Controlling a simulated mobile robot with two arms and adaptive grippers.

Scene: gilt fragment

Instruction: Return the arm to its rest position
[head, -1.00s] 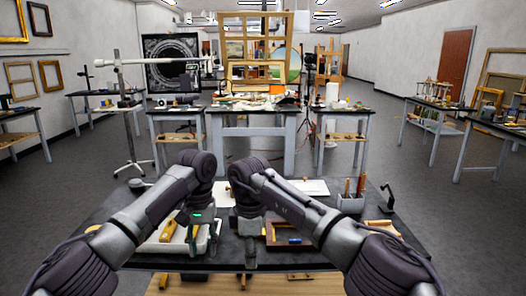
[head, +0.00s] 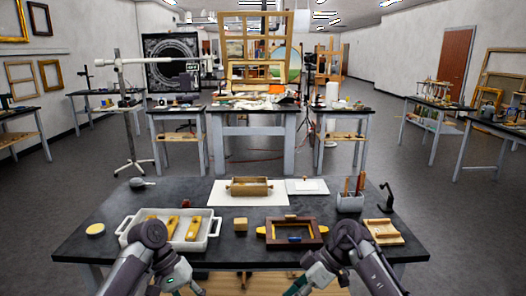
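Both my arms are folded back at the bottom of the head view, over the near edge of the dark worktable (head: 215,258). My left gripper (head: 188,287) is at the bottom edge, below the white tray (head: 212,230), and is partly cut off. My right gripper (head: 296,287) is at the bottom edge, below the brown wooden frame (head: 268,241), also partly cut off. The fingers of both are too small and cropped to show whether they are open or shut. I see nothing held in either.
The tray holds several gilt pieces (head: 194,228). A blue item (head: 294,239) lies in the frame.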

